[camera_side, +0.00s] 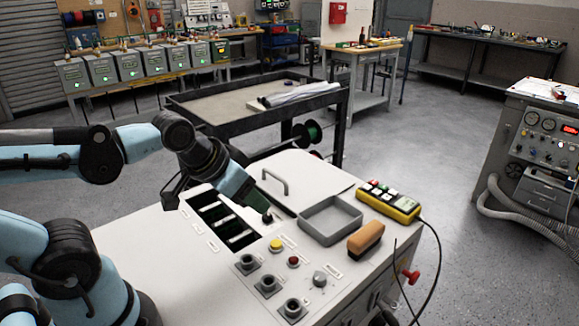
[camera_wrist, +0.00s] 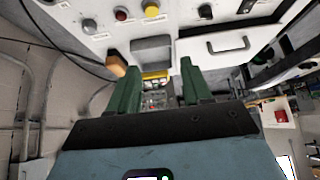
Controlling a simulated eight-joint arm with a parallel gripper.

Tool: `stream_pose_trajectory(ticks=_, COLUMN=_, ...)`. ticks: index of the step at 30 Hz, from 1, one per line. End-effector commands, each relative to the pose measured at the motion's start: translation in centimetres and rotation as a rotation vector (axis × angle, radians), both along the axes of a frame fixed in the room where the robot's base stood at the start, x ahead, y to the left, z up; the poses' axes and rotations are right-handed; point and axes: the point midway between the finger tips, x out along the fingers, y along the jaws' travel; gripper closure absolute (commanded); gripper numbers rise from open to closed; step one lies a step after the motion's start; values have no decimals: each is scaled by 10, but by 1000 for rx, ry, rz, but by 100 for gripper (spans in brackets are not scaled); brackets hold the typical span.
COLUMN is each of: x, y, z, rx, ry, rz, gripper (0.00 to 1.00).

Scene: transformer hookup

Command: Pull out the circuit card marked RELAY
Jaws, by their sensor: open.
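The card slot opening (camera_side: 222,232) is a dark recess in the top of the pale console, with several cards in it that show light top edges. I cannot read which card is marked RELAY. A corner of the opening shows at the top right of the wrist view (camera_wrist: 262,10). My gripper (camera_side: 266,202) is over the console, to the right of the opening in the side view. In the wrist view its two green fingers stand wide apart with nothing between them (camera_wrist: 160,86). The gripper is apart from the cards.
A grey tray (camera_side: 330,222), a tan-topped block (camera_side: 366,238) and a yellow meter (camera_side: 388,201) sit on the console's right. A handle (camera_side: 274,181) rises behind. Yellow (camera_side: 276,245) and red (camera_side: 293,261) buttons and several knobs are at the front. A black cart (camera_side: 262,100) stands behind.

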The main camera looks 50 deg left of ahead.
Motion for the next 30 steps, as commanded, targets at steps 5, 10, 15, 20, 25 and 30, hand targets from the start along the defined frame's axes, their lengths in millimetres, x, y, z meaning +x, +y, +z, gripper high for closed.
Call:
stream_pose_trajectory(ticks=5, x=13, y=23, z=2, rx=31, ry=94, rz=17, gripper=51)
stream_pose_trajectory(ticks=10, x=28, y=56, z=-3, rx=57, ry=232, rz=26, gripper=51)
stream_pose_trajectory(ticks=15, x=40, y=93, z=-15, rx=57, ry=368, rz=28, gripper=51)
stream_pose_trajectory(ticks=20, x=46, y=128, z=-32, rx=36, ry=487, rz=20, gripper=51)
stream_pose_trajectory(ticks=25, x=48, y=154, z=-49, rx=8, ry=572, rz=8, gripper=51)
stream_pose_trajectory(ticks=30, x=47, y=164, z=-57, rx=-6, ry=605, rz=2, gripper=51)
